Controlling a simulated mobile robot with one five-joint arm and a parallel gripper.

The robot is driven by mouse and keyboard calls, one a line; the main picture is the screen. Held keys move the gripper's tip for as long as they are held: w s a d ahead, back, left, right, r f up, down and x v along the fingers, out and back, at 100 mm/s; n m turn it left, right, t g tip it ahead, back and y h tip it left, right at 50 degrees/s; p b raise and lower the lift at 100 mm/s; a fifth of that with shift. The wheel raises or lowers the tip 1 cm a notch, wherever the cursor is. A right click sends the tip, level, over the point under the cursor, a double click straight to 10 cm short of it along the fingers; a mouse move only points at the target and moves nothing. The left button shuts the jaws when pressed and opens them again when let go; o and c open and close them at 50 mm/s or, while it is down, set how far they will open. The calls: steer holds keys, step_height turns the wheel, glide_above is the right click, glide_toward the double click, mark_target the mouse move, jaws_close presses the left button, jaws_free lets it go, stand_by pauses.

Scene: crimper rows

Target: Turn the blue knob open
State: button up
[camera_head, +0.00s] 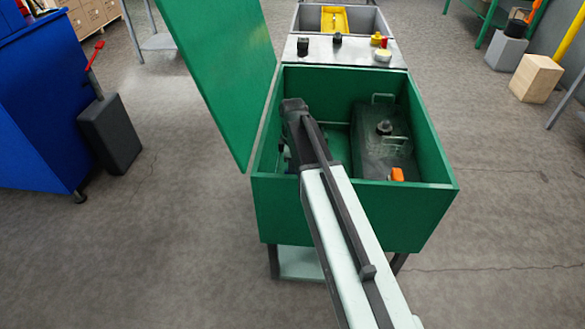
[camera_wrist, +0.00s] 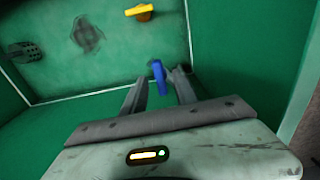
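The blue knob (camera_wrist: 158,75) shows in the wrist view, a small blue handle near the lower edge of the pale green panel. My gripper (camera_wrist: 158,88) is open, with one finger on each side of the knob's near end. I cannot tell whether either finger touches it. In the head view my arm reaches into the open green box (camera_head: 330,205) from the front. My gripper is inside the box's left part and its fingers are hidden there. I cannot make out the knob clearly in that view.
A dark tank (camera_head: 384,150) and an orange piece (camera_head: 397,174) are in the box's right part. The green lid (camera_head: 222,70) stands open at left. A control panel (camera_head: 350,48) lies behind.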

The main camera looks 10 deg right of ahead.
step_height(320, 180, up, 7)
steer(key=p, duration=0.6)
steer(key=shift+r+p, duration=0.2)
steer(key=shift+p, duration=0.1)
